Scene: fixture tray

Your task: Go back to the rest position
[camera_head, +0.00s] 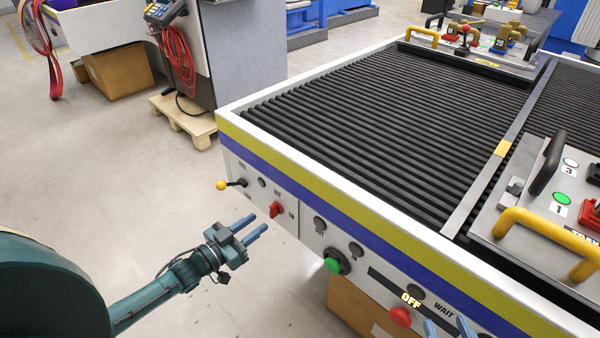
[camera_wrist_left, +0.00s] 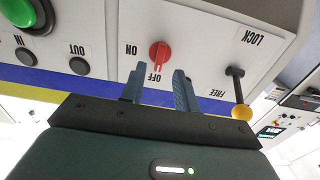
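My left gripper (camera_head: 258,224) is in front of the conveyor's side panel, empty, with its two blue fingers apart. Its fingers (camera_wrist_left: 158,74) point toward the red rotary knob (camera_wrist_left: 158,55), which shows between them in the left wrist view. In the head view the knob (camera_head: 275,209) sits just beyond the fingertips; contact is not visible. My right gripper (camera_head: 448,328) shows only as two separated blue fingertips at the bottom edge, near the panel's lower right. The rest of it is out of view, and nothing shows between its tips.
The roller conveyor (camera_head: 365,105) carries fixture trays at the right (camera_head: 530,228) and far end (camera_head: 478,58). Its panel has a yellow-ball lever (camera_head: 222,185), a green button (camera_head: 333,265) and a red button (camera_head: 400,316). Open floor (camera_head: 110,165) lies left of the panel.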

